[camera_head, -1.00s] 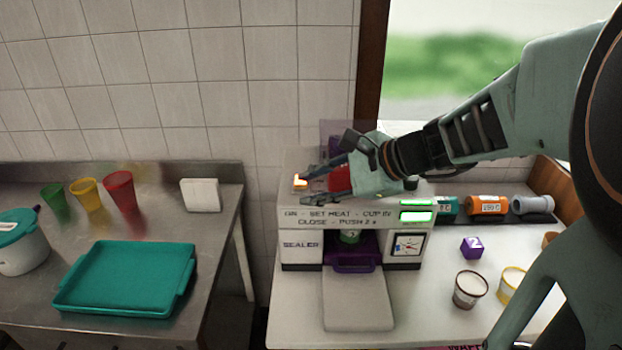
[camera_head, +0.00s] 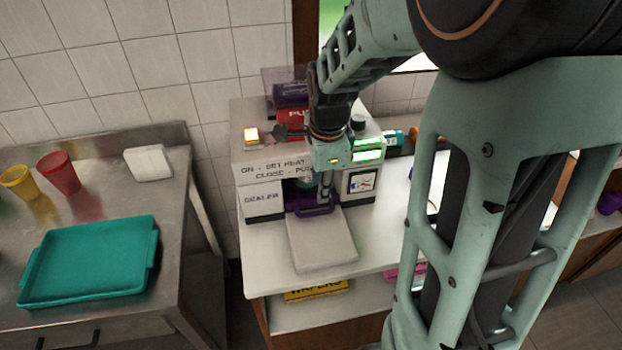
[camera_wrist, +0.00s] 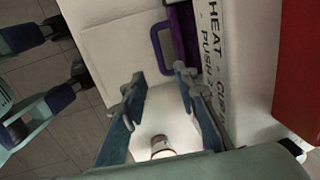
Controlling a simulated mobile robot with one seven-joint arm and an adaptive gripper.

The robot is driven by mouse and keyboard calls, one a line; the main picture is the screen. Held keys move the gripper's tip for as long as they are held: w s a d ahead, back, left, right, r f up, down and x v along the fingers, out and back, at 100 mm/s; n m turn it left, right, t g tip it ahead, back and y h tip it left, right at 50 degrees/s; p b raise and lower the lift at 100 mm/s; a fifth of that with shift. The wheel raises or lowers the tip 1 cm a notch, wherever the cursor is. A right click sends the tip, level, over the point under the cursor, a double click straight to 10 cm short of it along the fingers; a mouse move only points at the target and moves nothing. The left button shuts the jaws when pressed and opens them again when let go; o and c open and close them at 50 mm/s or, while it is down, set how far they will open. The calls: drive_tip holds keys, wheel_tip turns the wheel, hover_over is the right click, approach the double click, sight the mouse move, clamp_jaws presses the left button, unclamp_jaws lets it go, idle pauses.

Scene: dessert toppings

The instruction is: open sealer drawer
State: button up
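The purple handle (camera_wrist: 160,42) also shows in the wrist view, beyond my fingertips. My gripper (camera_head: 326,192) points down at the front of the opening and partly covers the drawer. In the wrist view my gripper (camera_wrist: 161,78) has its blue fingers apart with nothing held. I cannot tell whether it touches the handle.
A red push part (camera_head: 298,122) stands on the sealer. A steel table at left holds a teal tray (camera_head: 88,262), a yellow cup (camera_head: 18,182), a red cup (camera_head: 60,174) and a white block (camera_head: 148,163).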

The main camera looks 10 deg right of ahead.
sight(317, 212)
drive_tip(key=f, duration=0.3)
drive_tip(key=w+f, duration=0.1)
drive_tip(key=f, duration=0.6)
drive_tip(key=shift+w, duration=0.35)
clamp_jaws()
